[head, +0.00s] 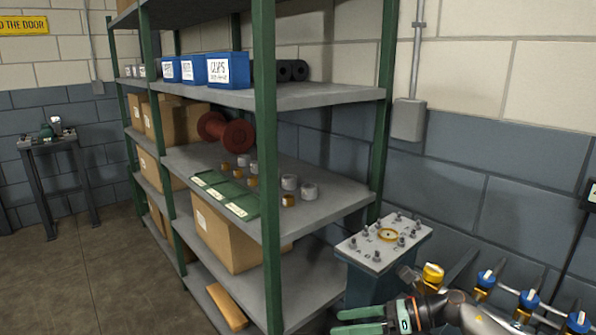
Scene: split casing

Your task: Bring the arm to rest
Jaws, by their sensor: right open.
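My right gripper (359,321) shows at the bottom edge, right of the middle. Its two green fingers point left and stand apart, with nothing visible between them. The lower finger is partly cut off by the frame edge. My right arm's dark wrist lies to the right of it. A casing (366,252) with a grey flat top, upright studs and a yellow ring stands just behind and above the gripper, apart from it as far as I can see. My left gripper is out of view.
A green-post shelf rack (300,95) fills the middle, holding blue bins (228,70), a dark red spool (232,134), green trays (225,194) and cardboard boxes (225,235). Blue-capped valves (529,298) are at lower right. A small bench (50,142) stands far left. Floor at left is clear.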

